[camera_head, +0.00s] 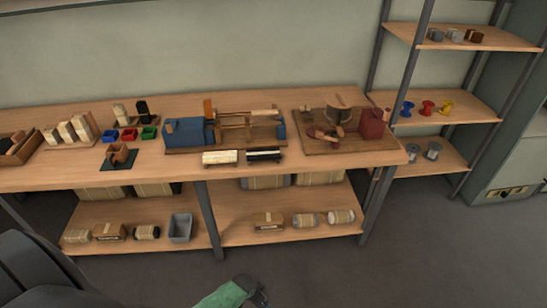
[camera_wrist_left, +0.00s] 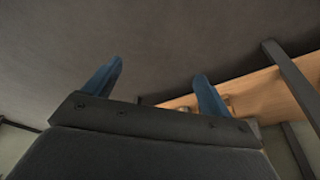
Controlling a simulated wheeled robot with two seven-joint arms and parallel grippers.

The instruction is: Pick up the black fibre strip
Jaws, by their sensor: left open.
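The black fibre strip (camera_head: 264,154) lies at the front edge of the workbench in the head view, right of a cream strip (camera_head: 220,158). It has pale ends or a pale holder under it. My left gripper (camera_wrist_left: 158,68) shows in the left wrist view with two blue fingers spread apart and nothing between them. It is away from the strip, which does not show in that view.
A blue clamp device on a board (camera_head: 190,132) stands behind the strips. A board with a round wooden stand (camera_head: 340,142) is to the right. Small coloured bins (camera_head: 130,134) are left. The lower shelf (camera_head: 250,232) holds packages and a grey bin (camera_head: 180,228).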

